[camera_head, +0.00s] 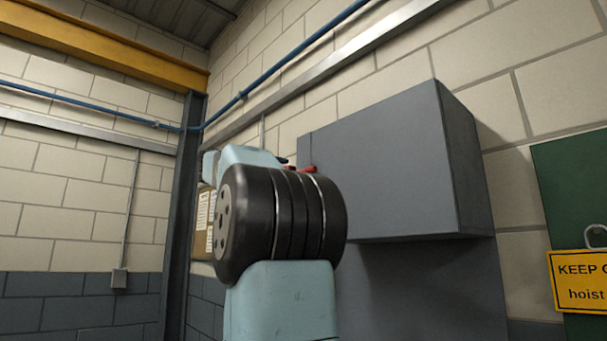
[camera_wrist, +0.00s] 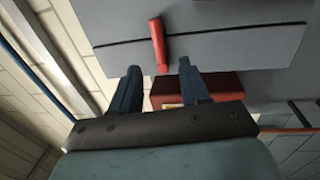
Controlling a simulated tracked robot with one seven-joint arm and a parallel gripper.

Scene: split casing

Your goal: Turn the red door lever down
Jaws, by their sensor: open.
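The red lever (camera_wrist: 158,42) shows in the wrist view as a short red bar on a grey casing face (camera_wrist: 240,48), near a dark seam. It is close to upright in that picture. My gripper (camera_wrist: 159,66) is open, with two dark blue fingers. The lever's lower end lies between the fingertips in the picture, with a gap to each side; I see no contact, and depth is hard to judge. In the head view, my arm hides most of that area. Only a small red part (camera_head: 306,169) shows above my arm's black joint, and I cannot tell whether it is the lever.
A large grey casing (camera_head: 385,165) juts from the block wall. A red box-like part (camera_wrist: 215,84) sits behind my fingers in the wrist view. A green panel (camera_head: 570,190) with a yellow sign (camera_head: 580,280) is at the right. A blue pipe (camera_head: 300,55) runs high along the wall.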

